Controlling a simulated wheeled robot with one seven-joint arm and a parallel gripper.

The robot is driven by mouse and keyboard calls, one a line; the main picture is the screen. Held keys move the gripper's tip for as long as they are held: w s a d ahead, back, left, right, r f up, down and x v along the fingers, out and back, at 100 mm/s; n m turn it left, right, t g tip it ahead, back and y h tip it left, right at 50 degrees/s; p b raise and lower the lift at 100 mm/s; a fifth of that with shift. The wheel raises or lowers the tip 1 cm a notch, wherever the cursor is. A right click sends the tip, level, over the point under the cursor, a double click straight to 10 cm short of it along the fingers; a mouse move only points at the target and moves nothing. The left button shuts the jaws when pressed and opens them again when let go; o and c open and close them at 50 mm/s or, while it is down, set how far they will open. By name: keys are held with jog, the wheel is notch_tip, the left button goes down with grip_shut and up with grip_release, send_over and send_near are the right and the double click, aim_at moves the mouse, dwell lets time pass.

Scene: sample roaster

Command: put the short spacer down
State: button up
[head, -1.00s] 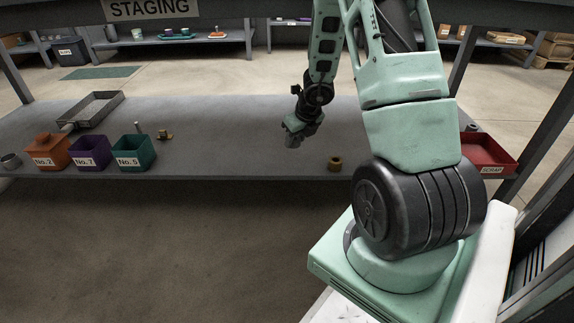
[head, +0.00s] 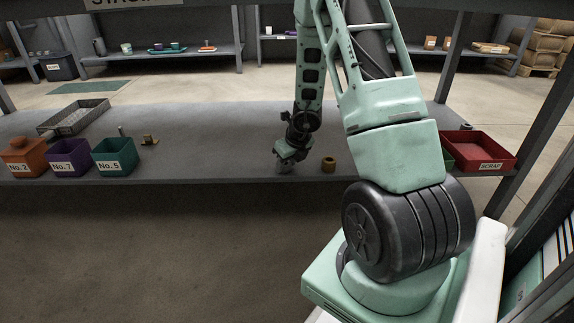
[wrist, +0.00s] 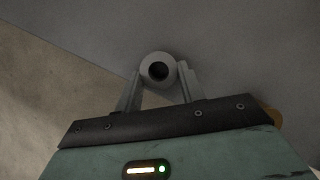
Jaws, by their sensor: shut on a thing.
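The short spacer (wrist: 157,57) is a grey ring with a dark round bore. My gripper (wrist: 159,75) is shut on it, with one finger on each side, in the wrist view. In the head view my gripper (head: 286,158) is low over the front part of the grey table (head: 220,145), left of a brass ring (head: 328,165). The spacer shows there only as a small grey shape (head: 284,169) under the fingers. I cannot tell whether it touches the table top.
Orange (head: 24,160), purple (head: 68,160) and teal (head: 114,159) bins stand at the left, with a metal tray (head: 74,116) behind. A small brass piece (head: 149,140) is right of them. A red scrap bin (head: 478,152) is at the right. The table's middle is clear.

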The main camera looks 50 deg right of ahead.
jog(key=shift+f+b, duration=0.2)
jog(key=shift+b, duration=0.1)
jog(key=o, duration=1.1)
jog(key=shift+r, duration=0.1)
jog(key=shift+r, duration=0.1)
